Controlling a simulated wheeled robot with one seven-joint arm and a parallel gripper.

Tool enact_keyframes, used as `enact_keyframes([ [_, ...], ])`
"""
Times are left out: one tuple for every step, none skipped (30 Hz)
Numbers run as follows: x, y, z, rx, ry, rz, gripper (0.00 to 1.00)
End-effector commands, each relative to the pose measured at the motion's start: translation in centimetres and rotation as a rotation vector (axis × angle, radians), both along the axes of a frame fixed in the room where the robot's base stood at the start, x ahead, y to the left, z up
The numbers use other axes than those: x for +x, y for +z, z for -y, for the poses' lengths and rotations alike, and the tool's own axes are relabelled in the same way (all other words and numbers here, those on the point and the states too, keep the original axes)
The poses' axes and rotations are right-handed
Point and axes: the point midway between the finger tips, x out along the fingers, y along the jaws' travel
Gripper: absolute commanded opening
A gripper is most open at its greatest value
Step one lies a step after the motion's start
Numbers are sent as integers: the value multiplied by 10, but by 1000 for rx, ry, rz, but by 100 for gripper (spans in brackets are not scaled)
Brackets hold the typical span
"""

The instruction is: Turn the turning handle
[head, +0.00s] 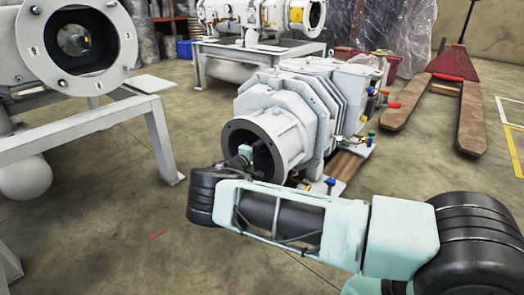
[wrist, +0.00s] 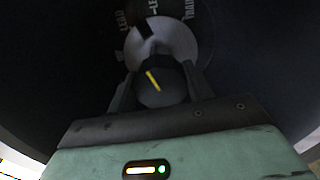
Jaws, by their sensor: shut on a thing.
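The turning handle (wrist: 160,94) shows in the wrist view as a dark grey knob with a yellow pointer line that slants from upper left to lower right. Behind it is a light grey round disc (wrist: 178,38), with partly readable white lettering around it. My gripper (wrist: 163,82) has one finger on each side of the knob and is shut on it. In the head view my gripper (head: 249,156) reaches into the round flanged opening of the grey screw vacuum pump (head: 300,105). The handle is hidden there by the flange and my arm.
The opening's dark wall surrounds my gripper closely. A white frame (head: 90,125) with another flanged machine (head: 75,45) stands at the left. A red pallet jack (head: 452,65) with brown forks stands at the right. The floor at front left is mostly clear.

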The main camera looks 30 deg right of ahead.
Motion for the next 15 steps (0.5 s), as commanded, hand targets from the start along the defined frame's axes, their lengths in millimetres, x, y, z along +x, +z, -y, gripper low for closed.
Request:
enact_keyframes([
  [0,-2,-2,15,3,39,28],
  [0,-2,-2,25,3,66,28],
  [0,-2,-2,38,3,101,28],
  [0,-2,-2,47,3,127,28],
  [0,-3,-2,58,3,156,28],
  [0,-3,-2,70,3,192,28],
  [0,-3,-2,79,3,218,28],
  [0,-3,-2,90,3,245,28],
  [0,-3,-2,103,3,281,28],
  [0,-3,-2,113,3,307,28],
  [0,-3,-2,123,3,335,28],
  [0,-4,-2,135,3,370,28],
  [0,-4,-2,145,3,397,28],
  [0,-4,-2,155,3,424,28],
  [0,-4,-2,167,3,460,28],
])
